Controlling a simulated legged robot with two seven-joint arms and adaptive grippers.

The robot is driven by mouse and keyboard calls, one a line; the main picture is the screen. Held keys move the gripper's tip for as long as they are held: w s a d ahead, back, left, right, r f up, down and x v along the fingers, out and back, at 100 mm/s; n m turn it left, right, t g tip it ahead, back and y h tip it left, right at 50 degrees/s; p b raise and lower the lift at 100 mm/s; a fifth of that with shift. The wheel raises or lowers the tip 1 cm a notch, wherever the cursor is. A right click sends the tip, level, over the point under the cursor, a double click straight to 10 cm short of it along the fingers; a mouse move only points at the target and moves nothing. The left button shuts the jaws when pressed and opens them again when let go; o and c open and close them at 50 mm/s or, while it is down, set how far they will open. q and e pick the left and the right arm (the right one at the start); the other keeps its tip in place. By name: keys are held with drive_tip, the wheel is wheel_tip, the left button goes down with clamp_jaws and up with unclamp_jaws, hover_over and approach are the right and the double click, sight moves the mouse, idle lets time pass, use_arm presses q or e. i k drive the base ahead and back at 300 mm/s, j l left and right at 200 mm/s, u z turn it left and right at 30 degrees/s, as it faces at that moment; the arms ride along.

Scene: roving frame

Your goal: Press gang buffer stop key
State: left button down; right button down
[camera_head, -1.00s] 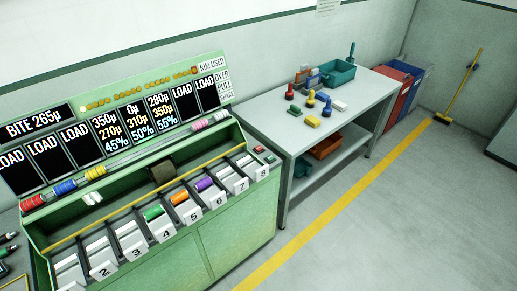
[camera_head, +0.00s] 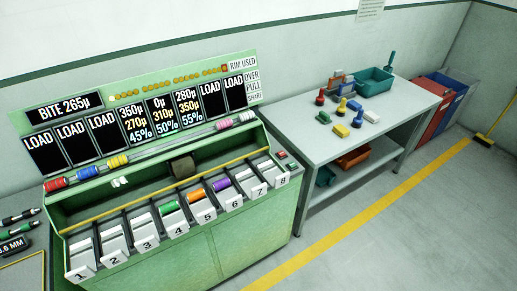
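A green gang buffer machine (camera_head: 215,247) stands at the left centre, with a row of bays numbered 1 to 8 along its front. At the right end of the row, beyond bay 8, are two small keys: a red one (camera_head: 281,155) and a green one (camera_head: 292,166). Any lettering on them is too small to read, so I cannot tell which is the stop key. A display panel (camera_head: 62,110) above reads "BITE 265µ", with several screens below it showing LOAD or figures. Neither of my grippers is in view.
A grey table (camera_head: 400,105) to the right holds a teal bin (camera_head: 375,83) and several coloured tools. Red and blue bins (camera_head: 440,105) and a yellow broom (camera_head: 494,125) stand further right. The floor beyond the yellow line (camera_head: 350,228) is clear.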

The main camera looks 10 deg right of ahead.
sight(281, 153)
drive_tip(key=i+l+u, duration=0.15)
drive_tip(key=l, duration=0.2)
drive_tip(key=i+l+u, duration=0.15)
drive_tip(key=l, duration=0.25)
drive_tip(key=i+l+u, duration=0.1)
drive_tip(key=l, duration=0.3)
drive_tip(key=i+l+u, duration=0.15)
drive_tip(key=l, duration=0.3)
drive_tip(key=i+l+u, duration=0.15)
drive_tip(key=l, duration=0.3)
drive_tip(key=i+l, duration=0.1)
drive_tip(key=l, duration=0.3)
drive_tip(key=i+l, duration=0.1)
drive_tip(key=l, duration=0.3)
drive_tip(key=i+l, duration=0.1)
drive_tip(key=l, duration=0.3)
drive_tip(key=i+l, duration=0.1)
drive_tip(key=l, duration=0.25)
